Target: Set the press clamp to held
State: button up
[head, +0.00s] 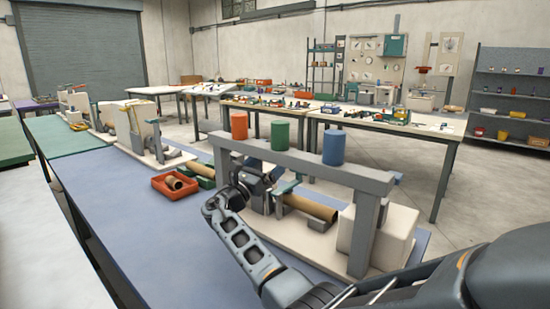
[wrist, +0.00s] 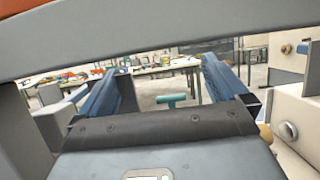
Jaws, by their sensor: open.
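The winder is a pale base with a grey gantry frame (head: 305,166) over it. A teal T-shaped handle (head: 285,187), possibly the press clamp, stands under the beam beside a brown cardboard tube (head: 312,207). In the wrist view the teal handle (wrist: 172,100) shows beyond and between my two fingers. My gripper (head: 266,182) is under the beam, close to the handle. In the wrist view my gripper (wrist: 158,75) is open, with nothing between its fingers. I cannot tell which setting the clamp is in.
Red (head: 239,126), green (head: 280,135) and blue (head: 333,148) cylinders stand on the beam. A cream block (head: 390,235) is at the right end. An orange tray (head: 175,186) with tubes lies left on the blue bench (head: 130,215). The grey beam crosses close above in the wrist view.

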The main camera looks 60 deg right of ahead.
jog(key=shift+v, duration=1.55)
